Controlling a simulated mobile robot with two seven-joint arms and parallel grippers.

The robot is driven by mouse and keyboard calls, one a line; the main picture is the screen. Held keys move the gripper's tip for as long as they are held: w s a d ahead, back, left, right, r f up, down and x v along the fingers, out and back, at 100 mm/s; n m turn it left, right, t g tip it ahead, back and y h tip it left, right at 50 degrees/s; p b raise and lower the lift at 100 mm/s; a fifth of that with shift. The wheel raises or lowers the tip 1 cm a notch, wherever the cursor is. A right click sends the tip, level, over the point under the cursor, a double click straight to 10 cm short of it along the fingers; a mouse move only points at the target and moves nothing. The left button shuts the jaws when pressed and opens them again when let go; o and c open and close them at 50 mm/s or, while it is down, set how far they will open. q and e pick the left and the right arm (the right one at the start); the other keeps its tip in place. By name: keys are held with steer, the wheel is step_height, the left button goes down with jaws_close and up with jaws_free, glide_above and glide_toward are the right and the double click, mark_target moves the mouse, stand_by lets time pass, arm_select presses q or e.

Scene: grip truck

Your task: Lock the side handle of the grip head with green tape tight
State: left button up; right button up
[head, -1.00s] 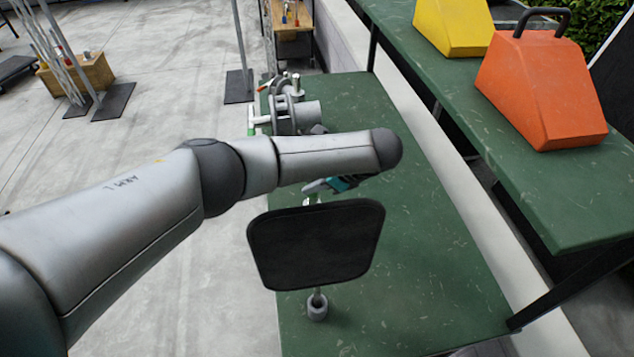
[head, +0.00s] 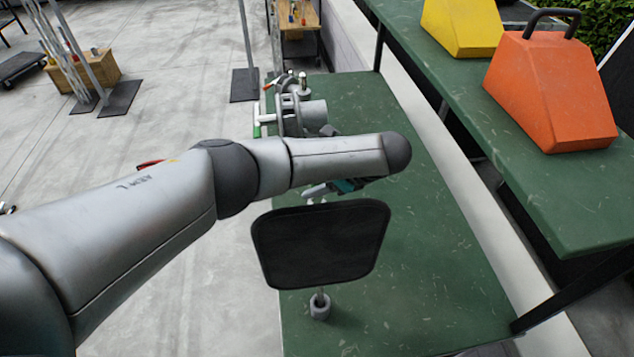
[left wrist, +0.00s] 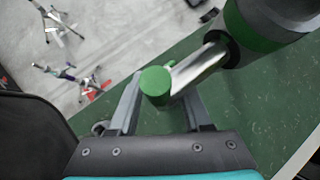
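In the left wrist view, a grip head (left wrist: 262,30) with a green tape band stands at upper right. Its metal side handle (left wrist: 198,68) has a green round end (left wrist: 155,82). My left gripper (left wrist: 160,85) has its fingers apart, one on each side of this handle end; contact is unclear. In the head view, my left gripper (head: 312,194) is below the forearm, above the bench. A grey grip head (head: 305,116) with a green-marked handle (head: 257,130) shows beyond the forearm, partly hidden. My right gripper is out of view.
A black flag panel (head: 320,243) on a short stand (head: 320,307) is close in front of the left gripper. The green bench (head: 430,290) is clear at right. Orange (head: 550,95) and yellow (head: 463,25) weights stand on the right bench.

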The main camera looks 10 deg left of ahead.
arm_select(q)
steer(key=v, duration=1.5)
steer(key=shift+r, duration=0.15)
